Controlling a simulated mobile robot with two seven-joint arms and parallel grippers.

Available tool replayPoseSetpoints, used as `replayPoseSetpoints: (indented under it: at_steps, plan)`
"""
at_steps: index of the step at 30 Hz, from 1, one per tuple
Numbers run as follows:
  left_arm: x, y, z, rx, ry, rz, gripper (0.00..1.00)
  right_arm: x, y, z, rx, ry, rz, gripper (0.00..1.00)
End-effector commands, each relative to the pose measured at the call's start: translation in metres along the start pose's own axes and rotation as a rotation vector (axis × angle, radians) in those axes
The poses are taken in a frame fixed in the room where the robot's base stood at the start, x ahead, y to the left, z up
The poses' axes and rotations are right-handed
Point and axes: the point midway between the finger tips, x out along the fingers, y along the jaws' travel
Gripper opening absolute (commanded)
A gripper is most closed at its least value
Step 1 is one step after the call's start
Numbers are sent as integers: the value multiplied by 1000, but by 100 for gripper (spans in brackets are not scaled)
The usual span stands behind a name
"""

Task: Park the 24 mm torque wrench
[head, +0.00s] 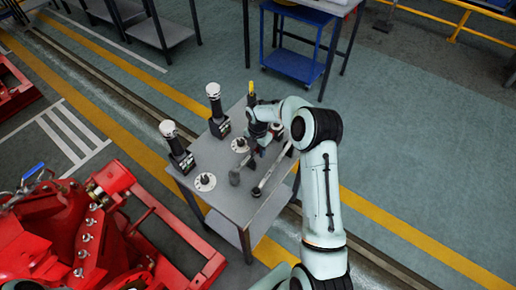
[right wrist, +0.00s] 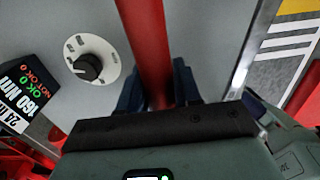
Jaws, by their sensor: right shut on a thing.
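My right gripper (head: 259,146) is over the grey metal table and shut on a red bar (right wrist: 145,40), apparently a torque wrench handle. In the right wrist view the bar runs between the dark blue fingers (right wrist: 158,88). In the head view a grey wrench (head: 243,167) extends from the gripper toward the front; whether it touches the table is unclear. A second wrench (head: 270,175) lies to its right. A black box labelled 24 MM, 160 NM (right wrist: 22,92) stands left of the bar, near a pale disc with a black knob (right wrist: 91,66). My left gripper is out of view.
Black units with white tops (head: 178,145) (head: 217,110) stand along the table's left side, with a disc (head: 205,182) near the front. A yellow-topped item (head: 251,95) is at the back. Red machinery (head: 100,220) is close at left. A blue cart (head: 292,62) stands behind.

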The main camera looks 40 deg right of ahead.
Motion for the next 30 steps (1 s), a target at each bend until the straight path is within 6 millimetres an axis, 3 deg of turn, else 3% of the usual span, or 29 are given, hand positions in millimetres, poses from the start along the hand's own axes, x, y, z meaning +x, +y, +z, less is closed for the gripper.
replayPoseSetpoints:
  at_steps: [20,21,23,24,30]
  plan:
    - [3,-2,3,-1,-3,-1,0,12,1,1,1,-2,3,0]
    - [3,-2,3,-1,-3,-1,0,12,1,1,1,-3,4,40]
    - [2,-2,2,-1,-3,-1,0,11,1,1,1,-2,3,59]
    - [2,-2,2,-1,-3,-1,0,11,1,1,1,-2,3,63]
    - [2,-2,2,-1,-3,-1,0,13,0,0,0,0,-1,63]
